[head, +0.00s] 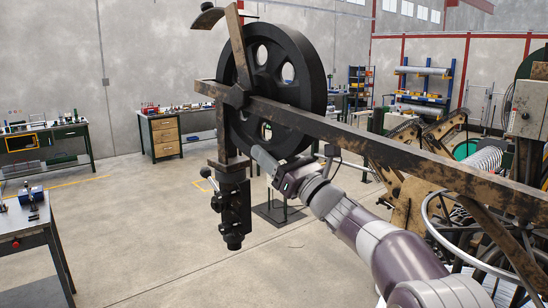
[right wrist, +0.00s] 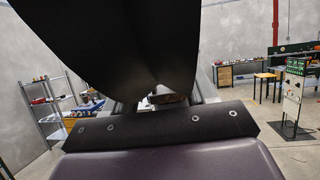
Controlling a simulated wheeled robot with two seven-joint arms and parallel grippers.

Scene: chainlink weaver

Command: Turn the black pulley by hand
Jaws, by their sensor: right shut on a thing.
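The black pulley (head: 272,76) is a large upright wheel with round holes, mounted at the end of a rusty brown beam. In the right wrist view the pulley (right wrist: 140,45) fills the upper middle as a dark curved surface. My right gripper (head: 259,153) reaches up from the lower right to the pulley's lower edge and is shut on it. In the right wrist view its fingers (right wrist: 158,97) stand on either side of the pulley's lower part; the exact contact is partly hidden by the pulley. My left gripper is not in view.
The long rusty beam (head: 365,137) crosses in front of the pulley and above my right arm. A black bracket (head: 233,205) hangs left of the gripper. The floor (head: 150,230) at left is clear.

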